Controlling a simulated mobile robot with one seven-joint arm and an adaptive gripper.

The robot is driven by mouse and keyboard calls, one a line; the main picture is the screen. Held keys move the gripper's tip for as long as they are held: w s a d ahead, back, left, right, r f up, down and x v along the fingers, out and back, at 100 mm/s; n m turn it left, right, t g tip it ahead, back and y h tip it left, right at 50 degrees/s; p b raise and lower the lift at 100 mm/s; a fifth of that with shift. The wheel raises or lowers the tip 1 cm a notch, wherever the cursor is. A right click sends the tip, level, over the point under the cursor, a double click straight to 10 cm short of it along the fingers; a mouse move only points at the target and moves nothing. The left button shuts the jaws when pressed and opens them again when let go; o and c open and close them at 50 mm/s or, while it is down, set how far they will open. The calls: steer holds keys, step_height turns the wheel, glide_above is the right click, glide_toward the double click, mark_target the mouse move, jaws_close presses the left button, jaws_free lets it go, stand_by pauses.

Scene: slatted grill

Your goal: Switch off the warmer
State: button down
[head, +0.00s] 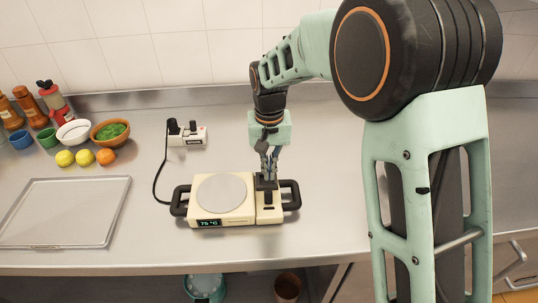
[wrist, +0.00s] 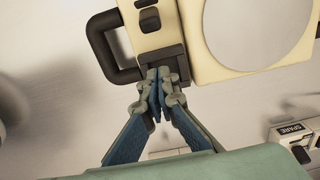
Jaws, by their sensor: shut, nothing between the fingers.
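The warmer (head: 235,217) is a cream unit on the counter with a round grey plate (head: 222,193) and black side handles. Its lit display (head: 209,223) seems to read 76 °C. On its right section are a black block at the back and a dark control (head: 268,198) in front. The wrist view shows this section (wrist: 170,38) with black controls (wrist: 148,18). My gripper (head: 267,177) is shut and empty, pointing down at the black block. In the wrist view, my fingertips (wrist: 160,72) are at the block's edge; I cannot tell whether they touch it.
A white power strip (head: 188,137) with black plugs stands behind the warmer, its black cord (head: 158,178) running to the left handle side. A metal tray (head: 65,212) lies at left. Bottles, bowls (head: 110,131) and fruit stand at the back left. The counter right of the warmer is clear.

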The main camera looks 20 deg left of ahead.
mark_target(268, 202)
steer(key=s, duration=0.2)
steer(key=d, duration=0.1)
steer(key=shift+s+r+p, duration=0.35)
steer(key=shift+s, duration=0.05)
steer(key=shift+s+d, duration=0.15)
steer(key=shift+s, duration=0.2)
steer(key=shift+b, duration=0.3)
